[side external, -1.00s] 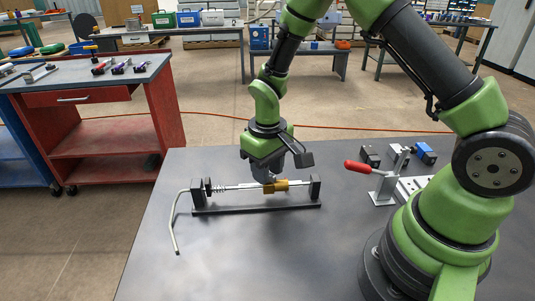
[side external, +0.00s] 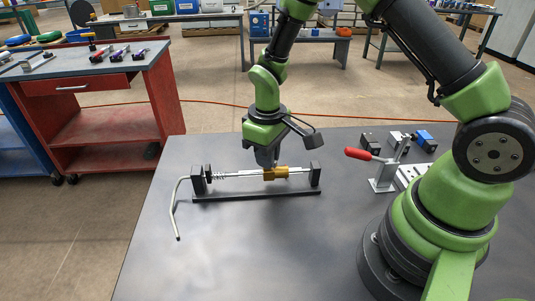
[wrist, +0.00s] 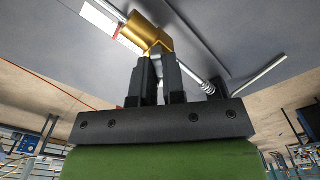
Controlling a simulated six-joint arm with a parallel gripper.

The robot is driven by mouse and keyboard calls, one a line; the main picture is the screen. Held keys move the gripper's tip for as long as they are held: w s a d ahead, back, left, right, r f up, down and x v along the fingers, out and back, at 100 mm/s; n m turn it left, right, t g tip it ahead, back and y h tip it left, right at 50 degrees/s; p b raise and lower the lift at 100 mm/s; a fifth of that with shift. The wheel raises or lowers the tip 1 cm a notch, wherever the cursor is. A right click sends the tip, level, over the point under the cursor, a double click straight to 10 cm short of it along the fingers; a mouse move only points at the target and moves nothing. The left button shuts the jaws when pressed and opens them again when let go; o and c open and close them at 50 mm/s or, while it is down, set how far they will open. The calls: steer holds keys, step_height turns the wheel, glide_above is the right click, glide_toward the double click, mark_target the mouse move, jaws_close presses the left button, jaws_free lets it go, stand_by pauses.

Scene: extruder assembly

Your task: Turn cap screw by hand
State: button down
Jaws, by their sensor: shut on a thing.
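A brass-coloured block (side external: 277,174) sits on a silver rod held between two dark posts on a black base (side external: 256,195). My gripper (side external: 267,164) points down at the left part of the block. In the wrist view its two dark fingers (wrist: 158,58) are close together at the brass block (wrist: 146,32), shut on a brass-coloured part of it. I cannot make out a separate cap screw; the fingers may hide it.
A toggle clamp with a red handle (side external: 358,154) stands to the right, near my base. The front of the grey table (side external: 260,255) is clear. A red cart (side external: 110,120) stands at the left.

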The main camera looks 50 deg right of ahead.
steer(key=c, duration=1.2)
jaws_free()
steer(key=shift+n, duration=0.3)
steer(key=shift+r, duration=3)
step_height(320, 180, up, 10)
steer(key=s+r+m+t, duration=0.2)
steer(key=s, duration=0.3)
steer(key=s+a+r+m+t+y, duration=0.1)
steer(key=s+r+m+t, duration=0.1)
steer(key=s, duration=0.4)
steer(key=s+a+r+m+t+y, duration=0.1)
steer(key=s+r+m+t, duration=0.1)
steer(key=s, duration=0.4)
step_height(320, 180, up, 2)
steer(key=shift+r+m+t, duration=0.1)
steer(key=shift+m+t, duration=0.2)
steer(key=shift+t, duration=0.3)
